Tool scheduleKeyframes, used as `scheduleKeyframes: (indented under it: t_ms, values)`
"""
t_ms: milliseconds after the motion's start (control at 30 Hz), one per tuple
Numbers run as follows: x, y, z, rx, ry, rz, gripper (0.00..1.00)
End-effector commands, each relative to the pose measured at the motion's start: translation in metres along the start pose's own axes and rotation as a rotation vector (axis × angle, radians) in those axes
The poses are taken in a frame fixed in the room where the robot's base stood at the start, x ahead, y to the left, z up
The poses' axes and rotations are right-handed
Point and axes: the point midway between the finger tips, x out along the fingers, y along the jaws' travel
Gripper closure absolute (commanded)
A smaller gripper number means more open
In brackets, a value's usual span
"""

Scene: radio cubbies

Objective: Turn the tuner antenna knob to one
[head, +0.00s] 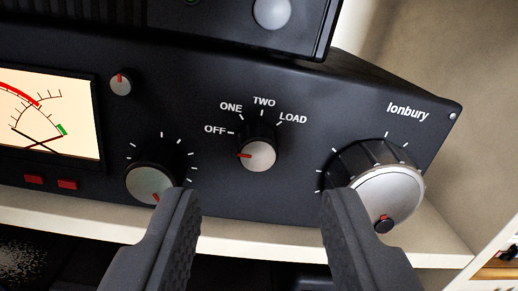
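The antenna knob (262,156) is a small black knob with a silver face, on the dark front panel of the tuner (215,185). White labels OFF, ONE, TWO and LOAD arc above it. Its red pointer line points left, on the OFF side. My gripper (263,198) shows as two dark ridged fingers at the bottom of the view. They are wide apart with nothing between them. The fingertips appear below the knob, one to each side, not touching it. The left fingertip covers the edge of another knob.
A larger silver-faced knob (390,192) sits right, partly behind the right finger. A medium knob (148,183) sits left. A small knob (121,87), a lit meter (45,115) and red buttons lie farther left. Another dark unit (225,22) rests on top. The pale shelf runs below.

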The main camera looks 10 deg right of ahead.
Motion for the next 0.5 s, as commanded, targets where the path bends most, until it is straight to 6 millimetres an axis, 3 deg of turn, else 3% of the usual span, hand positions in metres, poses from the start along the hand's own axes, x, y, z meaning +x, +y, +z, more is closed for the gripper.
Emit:
scheduleKeyframes:
  t_ms: [500]
  values:
    - [0.029, 0.001, 0.000, 0.000, -0.001, 0.001, 0.60]
